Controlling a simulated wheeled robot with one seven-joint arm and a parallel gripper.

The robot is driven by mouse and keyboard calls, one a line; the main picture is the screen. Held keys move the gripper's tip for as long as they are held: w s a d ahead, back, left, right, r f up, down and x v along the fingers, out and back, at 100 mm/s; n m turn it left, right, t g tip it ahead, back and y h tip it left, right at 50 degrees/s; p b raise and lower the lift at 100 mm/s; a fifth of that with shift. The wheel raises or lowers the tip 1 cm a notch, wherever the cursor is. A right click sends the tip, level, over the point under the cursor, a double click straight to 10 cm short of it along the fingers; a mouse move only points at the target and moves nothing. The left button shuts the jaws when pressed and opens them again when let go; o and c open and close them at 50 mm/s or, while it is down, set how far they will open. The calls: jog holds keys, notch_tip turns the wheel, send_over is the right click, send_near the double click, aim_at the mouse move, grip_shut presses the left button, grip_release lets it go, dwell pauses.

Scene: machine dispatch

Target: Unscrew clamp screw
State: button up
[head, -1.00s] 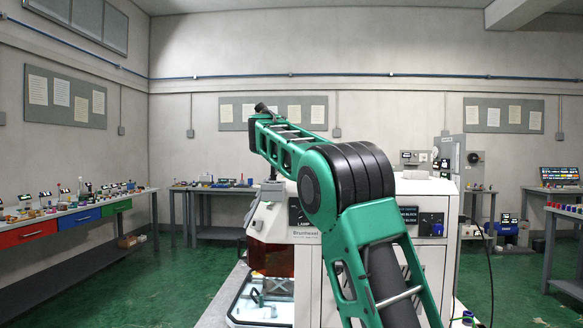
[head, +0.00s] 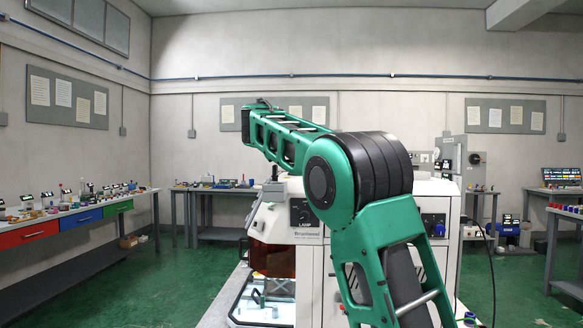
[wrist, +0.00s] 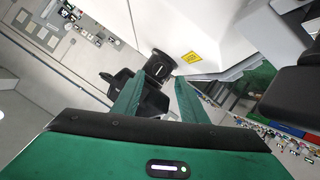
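In the wrist view, the green fingers of my gripper (wrist: 158,98) are apart, with no object visibly held. A black round knob (wrist: 158,66) with a light mark on its face shows beyond the fingertips, roughly in line with the gap. It looks like the clamp screw, but I cannot be sure. A darker black part (wrist: 122,84) is beside it, partly hidden by the left finger. The white machine (head: 309,262) stands in front of me in the head view.
The machine has an amber window (head: 272,259) above a lit tray (head: 262,311). A yellow warning label (wrist: 191,57) is on a white surface near the knob. A workbench with colored drawers (head: 88,216) lines the left wall. Green floor lies open between.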

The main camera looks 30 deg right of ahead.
jog(key=v, duration=0.6)
dwell(0.4)
